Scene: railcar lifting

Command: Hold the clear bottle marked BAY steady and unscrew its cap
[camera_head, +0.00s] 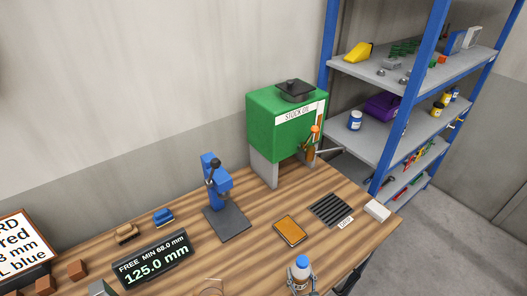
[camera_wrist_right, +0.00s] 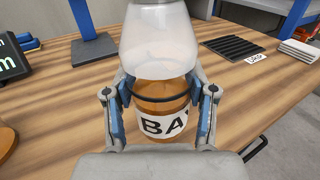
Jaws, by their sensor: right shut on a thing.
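The clear bottle stands upright at the front of the bench in the head view (camera_head: 301,273), with a blue cap (camera_head: 302,261) on top. In the right wrist view the bottle (camera_wrist_right: 158,45) has a clear upper part, a brown lower part and a white label (camera_wrist_right: 163,125) reading "BA", its last letter partly covered. The cap is outside that view. My right gripper (camera_wrist_right: 160,100) is shut on the bottle, one finger on each side, just above the label. It also shows low in the head view (camera_head: 301,283). My left gripper is not seen.
A blue press-like stand (camera_head: 228,220), an orange-brown pad (camera_head: 290,230), a dark ribbed mat (camera_head: 331,210) and a display (camera_head: 150,262) lie on the bench (camera_head: 262,250). A green cabinet (camera_head: 275,130) stands behind. A shelf rack (camera_head: 400,100) is at right. Bare wood surrounds the bottle.

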